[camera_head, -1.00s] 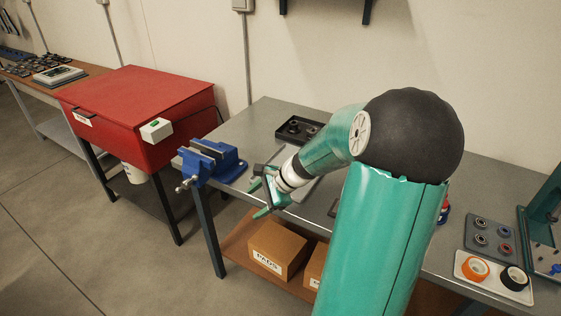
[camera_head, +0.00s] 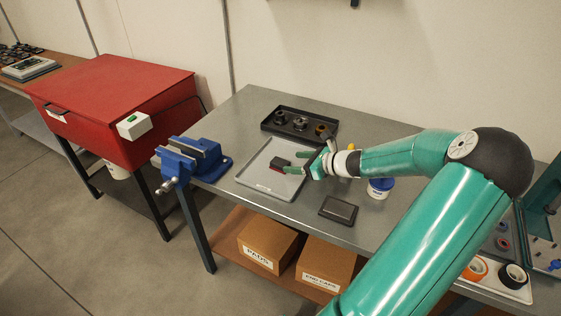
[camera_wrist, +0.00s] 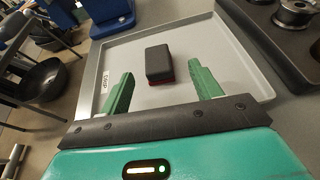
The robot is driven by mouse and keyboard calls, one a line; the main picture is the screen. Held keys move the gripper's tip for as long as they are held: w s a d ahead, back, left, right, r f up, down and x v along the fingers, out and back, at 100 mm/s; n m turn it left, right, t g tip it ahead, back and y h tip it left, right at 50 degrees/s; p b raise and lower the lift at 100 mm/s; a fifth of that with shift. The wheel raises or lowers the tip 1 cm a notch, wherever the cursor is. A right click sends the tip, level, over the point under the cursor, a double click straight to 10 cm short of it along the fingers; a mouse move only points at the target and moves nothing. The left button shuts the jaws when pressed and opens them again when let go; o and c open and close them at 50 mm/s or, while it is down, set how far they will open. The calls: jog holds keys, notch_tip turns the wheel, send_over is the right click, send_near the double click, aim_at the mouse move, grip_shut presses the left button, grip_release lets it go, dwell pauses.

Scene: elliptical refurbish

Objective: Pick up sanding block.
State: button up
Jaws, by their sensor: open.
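The sanding block (camera_head: 281,163) is a small dark block with a red lower layer. It lies on a light grey tray (camera_head: 256,180) on the metal workbench. In the wrist view the sanding block (camera_wrist: 159,64) sits ahead of my gripper, roughly centred between the two green fingers. My gripper (camera_head: 299,163) reaches in from the right with its fingers over the tray's right side. In the wrist view my gripper (camera_wrist: 163,88) is open and empty, with the block just beyond the fingertips.
A black tray with round parts (camera_head: 299,124) stands behind the grey tray. A blue vise (camera_head: 187,160) is at the bench's left end. A dark flat pad (camera_head: 338,210) and a blue-and-white tub (camera_head: 380,187) are on the right. Bare bench lies in front.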

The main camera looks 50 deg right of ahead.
aim_at(281, 162)
jog(key=shift+w+a+f, duration=0.1)
jog(key=shift+w+a, duration=0.25)
jog(key=shift+w, duration=0.25)
jog(key=shift+x, duration=3.05)
jog(key=shift+f, duration=0.1)
jog(key=shift+c, duration=0.4)
jog(key=c, duration=1)
